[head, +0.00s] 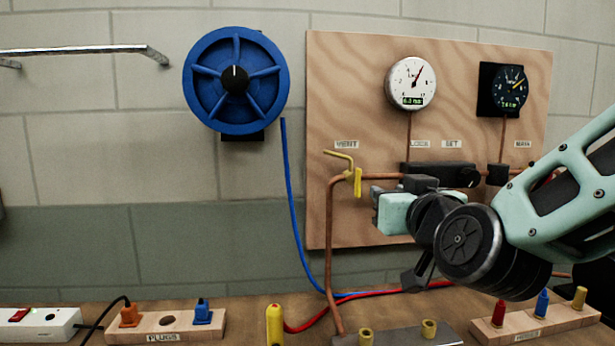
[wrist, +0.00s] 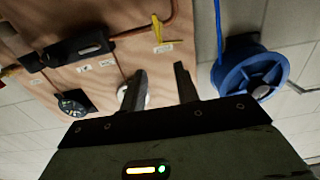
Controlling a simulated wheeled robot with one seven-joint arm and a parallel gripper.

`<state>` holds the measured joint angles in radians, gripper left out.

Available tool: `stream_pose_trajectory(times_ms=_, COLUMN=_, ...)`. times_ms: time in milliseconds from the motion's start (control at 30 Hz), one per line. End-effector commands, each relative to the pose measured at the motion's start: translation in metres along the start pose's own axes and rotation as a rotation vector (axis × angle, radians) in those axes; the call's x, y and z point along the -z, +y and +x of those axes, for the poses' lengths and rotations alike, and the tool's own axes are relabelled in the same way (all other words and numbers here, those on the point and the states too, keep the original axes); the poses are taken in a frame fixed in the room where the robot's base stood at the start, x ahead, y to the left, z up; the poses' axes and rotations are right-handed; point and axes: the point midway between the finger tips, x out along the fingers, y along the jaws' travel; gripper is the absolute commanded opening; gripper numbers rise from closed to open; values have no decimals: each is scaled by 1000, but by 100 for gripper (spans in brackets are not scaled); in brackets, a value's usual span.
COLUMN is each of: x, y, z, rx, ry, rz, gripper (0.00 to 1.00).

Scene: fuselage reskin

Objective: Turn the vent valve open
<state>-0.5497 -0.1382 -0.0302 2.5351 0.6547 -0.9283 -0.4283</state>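The vent valve (head: 354,176) is on a copper pipe at the left part of the wooden board, below a label reading VENT. It has a yellow lever hanging down and a bent yellow piece at the upper left. In the wrist view the valve (wrist: 160,34) shows small at the top, beyond my fingers. My gripper (wrist: 160,85) is open, with two dark fingers apart and nothing between them. In the head view my wrist is right of and below the valve, apart from it in the picture; the fingers are hard to make out there.
A white gauge (head: 411,84) and a black gauge (head: 502,90) are on the board (head: 340,90). A dark block (head: 440,176) sits on the pipe right of the valve. A blue hose reel (head: 235,80) hangs left.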

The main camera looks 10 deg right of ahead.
Motion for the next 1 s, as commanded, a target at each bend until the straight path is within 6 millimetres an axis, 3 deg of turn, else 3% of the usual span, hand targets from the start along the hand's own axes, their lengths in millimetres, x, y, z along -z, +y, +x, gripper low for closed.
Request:
stream_pose_trajectory(times_ms=633, x=9, y=3, z=30, rx=-12, ry=8, rz=-5, gripper=31)
stream_pose_trajectory(times_ms=1000, x=6, y=4, z=100, rx=-12, ry=12, rz=-2, gripper=31)
